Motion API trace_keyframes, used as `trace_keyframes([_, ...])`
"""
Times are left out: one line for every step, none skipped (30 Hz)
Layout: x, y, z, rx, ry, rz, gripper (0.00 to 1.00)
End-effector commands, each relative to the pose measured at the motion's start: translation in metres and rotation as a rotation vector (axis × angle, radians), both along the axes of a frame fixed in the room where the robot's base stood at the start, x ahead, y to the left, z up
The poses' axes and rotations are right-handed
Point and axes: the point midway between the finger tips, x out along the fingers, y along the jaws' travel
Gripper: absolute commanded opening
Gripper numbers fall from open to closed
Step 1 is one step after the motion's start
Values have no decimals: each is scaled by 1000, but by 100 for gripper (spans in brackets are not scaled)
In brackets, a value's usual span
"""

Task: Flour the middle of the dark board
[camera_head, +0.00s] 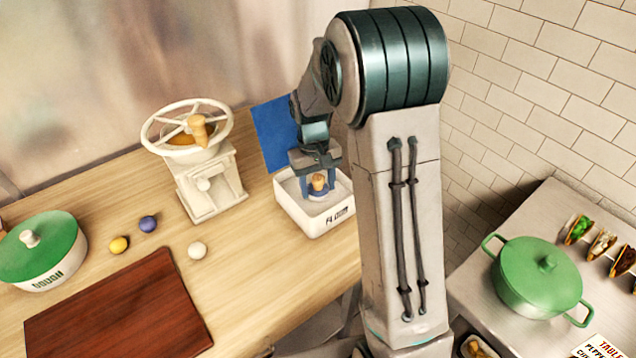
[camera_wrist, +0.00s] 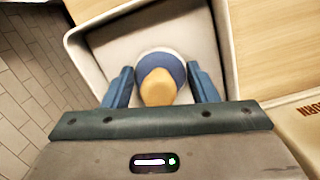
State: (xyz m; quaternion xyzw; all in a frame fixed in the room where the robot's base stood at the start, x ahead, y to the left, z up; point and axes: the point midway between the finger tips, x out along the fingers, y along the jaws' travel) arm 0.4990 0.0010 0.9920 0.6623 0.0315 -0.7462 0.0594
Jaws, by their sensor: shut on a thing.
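The dark board (camera_head: 115,312) lies flat on the wooden table at the lower left, its top bare. A white bin marked "FLOUR" (camera_head: 322,222) stands on the table to the right of the grinder. My gripper (camera_head: 317,184) reaches down into this bin and is shut on a small blue-and-white thing with a tan wooden knob (camera_head: 319,182). In the wrist view the blue fingers of my gripper (camera_wrist: 162,88) close on both sides of this knobbed thing (camera_wrist: 158,85), inside the white bin (camera_wrist: 112,50). The thing's underside is hidden.
A cream hand grinder (camera_head: 205,175) stands left of the bin, with a blue panel (camera_head: 273,135) behind. Yellow (camera_head: 119,245), blue (camera_head: 148,224) and cream (camera_head: 197,250) balls lie near the board. A green-lidded dough pot (camera_head: 42,250) is far left; a green pot (camera_head: 537,277) is right.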

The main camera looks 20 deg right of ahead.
Motion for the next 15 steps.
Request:
trace_keyframes([-1, 0, 1, 1, 3, 0, 35])
trace_keyframes([-1, 0, 2, 1, 3, 0, 35])
trace_keyframes([-1, 0, 4, 1, 3, 0, 35])
trace_keyframes([-1, 0, 7, 0, 2, 0, 35])
trace_keyframes([-1, 0, 9, 0, 2, 0, 35])
trace_keyframes([0, 0, 13, 0, 1, 0, 35])
trace_keyframes([0, 0, 15, 0, 1, 0, 35])
trace_keyframes([0, 0, 18, 0, 1, 0, 35])
trace_keyframes([0, 0, 22, 0, 1, 0, 35])
trace_keyframes([0, 0, 24, 0, 1, 0, 35])
trace_keyframes([0, 0, 27, 0, 1, 0, 35])
trace_keyframes([0, 0, 30, 0, 1, 0, 35])
trace_keyframes([0, 0, 32, 0, 1, 0, 35])
trace_keyframes([0, 0, 35, 0, 1, 0, 35])
trace_keyframes([0, 0, 38, 0, 1, 0, 35])
